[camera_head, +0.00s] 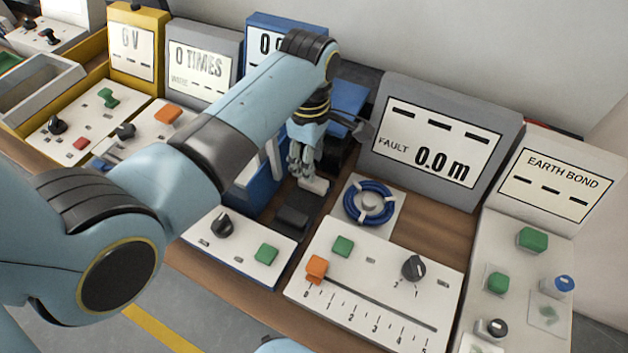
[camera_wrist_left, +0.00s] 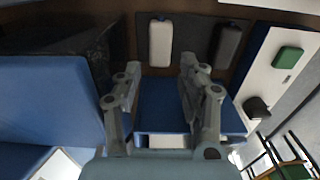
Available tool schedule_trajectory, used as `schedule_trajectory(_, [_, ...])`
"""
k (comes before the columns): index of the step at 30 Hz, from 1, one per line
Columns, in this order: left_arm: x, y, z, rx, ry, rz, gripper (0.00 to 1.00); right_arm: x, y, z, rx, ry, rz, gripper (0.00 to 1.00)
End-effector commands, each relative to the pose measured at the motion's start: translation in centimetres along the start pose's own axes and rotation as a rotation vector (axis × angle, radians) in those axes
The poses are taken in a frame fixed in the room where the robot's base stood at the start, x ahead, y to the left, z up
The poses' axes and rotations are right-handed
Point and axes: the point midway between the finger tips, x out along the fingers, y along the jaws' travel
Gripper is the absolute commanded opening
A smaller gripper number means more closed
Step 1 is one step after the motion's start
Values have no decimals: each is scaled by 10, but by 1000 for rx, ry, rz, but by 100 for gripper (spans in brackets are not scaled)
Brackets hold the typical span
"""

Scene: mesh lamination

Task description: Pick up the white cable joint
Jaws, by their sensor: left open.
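The white cable joint (camera_head: 314,185) is a small pale block lying just in front of the fingertips of my left gripper (camera_head: 302,168) in the head view. In the left wrist view the white cable joint (camera_wrist_left: 160,43) lies ahead of the open fingers of my left gripper (camera_wrist_left: 160,66), roughly centred between them. No contact shows, and the exact height gap cannot be told. A dark block (camera_wrist_left: 228,47) lies to its right; this dark block (camera_head: 291,217) also shows in the head view. My right gripper is not in view.
A blue cable coil (camera_head: 369,202) on a white plate lies right of the gripper. A grey FAULT display (camera_head: 441,139) stands behind it. A panel with a scale (camera_head: 375,285) and a panel with a green button (camera_head: 240,247) lie in front. Blue boxes flank the fingers.

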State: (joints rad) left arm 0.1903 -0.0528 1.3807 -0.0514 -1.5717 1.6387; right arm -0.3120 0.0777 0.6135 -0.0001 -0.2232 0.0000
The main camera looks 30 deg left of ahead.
Motion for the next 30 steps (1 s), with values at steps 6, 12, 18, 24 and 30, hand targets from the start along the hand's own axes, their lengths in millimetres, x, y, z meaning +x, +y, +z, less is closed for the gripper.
schedule_trajectory(6, [32, -1, 0, 0, 0, -3, 40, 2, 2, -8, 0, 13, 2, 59])
schedule_trajectory(12, [57, 0, 0, 0, 0, 0, 40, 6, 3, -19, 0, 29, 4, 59])
schedule_trajectory(18, [59, 0, 0, 0, 0, 1, 40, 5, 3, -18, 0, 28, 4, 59])
schedule_trajectory(24, [59, 0, 0, 0, 0, 1, 22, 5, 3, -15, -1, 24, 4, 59])
schedule_trajectory(30, [59, 0, 0, 0, 0, 1, 0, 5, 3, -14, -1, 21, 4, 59])
